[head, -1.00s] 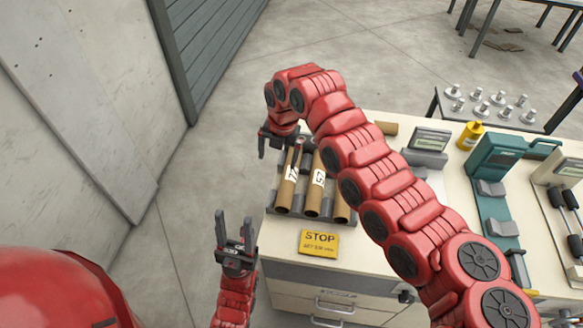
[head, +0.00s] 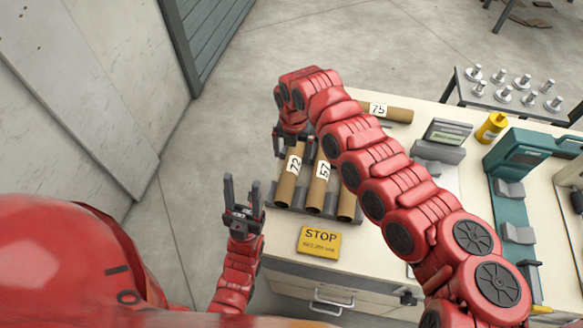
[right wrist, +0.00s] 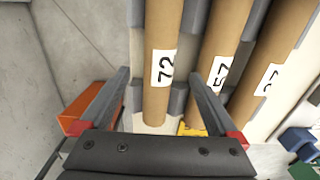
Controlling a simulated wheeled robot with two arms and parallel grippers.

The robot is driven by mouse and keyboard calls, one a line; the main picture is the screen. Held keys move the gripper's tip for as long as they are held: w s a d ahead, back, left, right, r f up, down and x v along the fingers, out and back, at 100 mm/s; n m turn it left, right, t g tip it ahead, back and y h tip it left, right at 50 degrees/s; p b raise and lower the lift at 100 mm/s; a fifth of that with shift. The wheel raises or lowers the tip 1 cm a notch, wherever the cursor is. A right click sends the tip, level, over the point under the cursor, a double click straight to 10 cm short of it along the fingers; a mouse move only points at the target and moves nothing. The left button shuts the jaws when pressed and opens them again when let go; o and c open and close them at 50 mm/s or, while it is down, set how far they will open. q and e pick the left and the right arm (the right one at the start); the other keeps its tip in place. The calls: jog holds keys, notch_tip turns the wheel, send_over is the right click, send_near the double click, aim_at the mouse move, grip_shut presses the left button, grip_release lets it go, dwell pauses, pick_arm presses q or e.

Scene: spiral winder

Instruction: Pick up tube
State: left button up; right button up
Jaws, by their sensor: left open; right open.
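Brown cardboard tubes lie side by side in a grey rack at the bench's left end. Tube 72 (head: 287,187) is leftmost, tube 57 (head: 318,190) is beside it, and a third tube (head: 347,206) is partly behind my right arm. Another tube, 75 (head: 393,115), lies crosswise behind. My right gripper (head: 292,150) is open at the far end of tube 72. In the right wrist view, its fingers stand either side of tube 72 (right wrist: 160,95), without visible grip; tube 57 (right wrist: 222,65) is to the right. My left gripper (head: 242,186) is open and empty, left of the bench.
A yellow STOP sign (head: 319,241) lies on the bench's front edge. A grey device (head: 440,150), a yellow bottle (head: 491,127) and a teal machine (head: 517,160) stand farther right. Metal pieces stand on a back table (head: 462,97).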

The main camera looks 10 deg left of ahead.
aim_at(291, 166)
jog(key=shift+s+f, duration=0.1)
jog(key=shift+f, duration=0.4)
jog(key=shift+s+f+p, duration=0.25)
jog(key=shift+f+p, duration=0.1)
jog(key=shift+f, duration=0.05)
jog(key=shift+s+a+f+p, duration=0.1)
jog(key=shift+s+f+p, duration=0.15)
jog(key=shift+f, duration=0.3)
jog(key=shift+s+f+p, duration=0.15)
jog(key=shift+s+f, duration=0.1)
jog(key=shift+f, duration=0.3)
jog(key=shift+w+f+b, duration=0.1)
jog(key=shift+f+b, duration=0.65)
jog(key=shift+f, duration=0.45)
jog(key=shift+w, duration=0.1)
jog(key=shift+r, duration=0.1)
jog(key=c, duration=1.5)
